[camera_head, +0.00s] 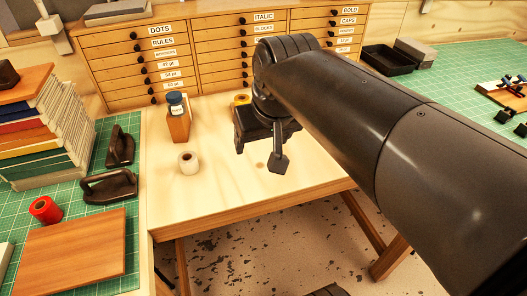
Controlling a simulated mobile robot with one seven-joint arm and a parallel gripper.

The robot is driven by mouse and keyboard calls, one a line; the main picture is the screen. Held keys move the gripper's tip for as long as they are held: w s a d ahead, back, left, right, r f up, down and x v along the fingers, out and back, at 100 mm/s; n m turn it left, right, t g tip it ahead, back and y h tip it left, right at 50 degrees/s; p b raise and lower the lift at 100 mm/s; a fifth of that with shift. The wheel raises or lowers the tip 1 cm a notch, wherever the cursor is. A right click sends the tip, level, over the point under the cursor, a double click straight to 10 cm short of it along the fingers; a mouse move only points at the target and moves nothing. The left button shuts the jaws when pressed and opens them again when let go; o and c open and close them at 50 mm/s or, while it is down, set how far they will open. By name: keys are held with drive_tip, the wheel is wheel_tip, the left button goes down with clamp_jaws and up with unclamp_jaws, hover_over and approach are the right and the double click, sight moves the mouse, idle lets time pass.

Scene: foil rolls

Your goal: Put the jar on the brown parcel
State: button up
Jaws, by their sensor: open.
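A small dark blue jar (176,104) with a pale label appears to stand upright on top of a brown upright block (180,128), which looks like the brown parcel. The block stands on the pale wooden table, left of my gripper. My gripper (261,157) is open and points down over the middle of the table, with nothing seen between its fingers. It is apart from the jar and the block. My arm reaches in from the right and hides part of the table behind it.
A white roll (188,162) stands in front of the block. A yellow roll (242,99) is partly hidden behind my gripper. A drawer cabinet (205,60) closes off the back. A green mat on the left holds a red roll (45,209) and stacked boards. The table's front is clear.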

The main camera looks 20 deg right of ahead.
drive_tip(key=s+d+f, duration=0.1)
drive_tip(key=s+f, duration=0.4)
drive_tip(key=s, duration=0.1)
drive_tip(key=shift+f+t, duration=0.25)
drive_tip(key=shift+t, duration=0.15)
idle(0.8)
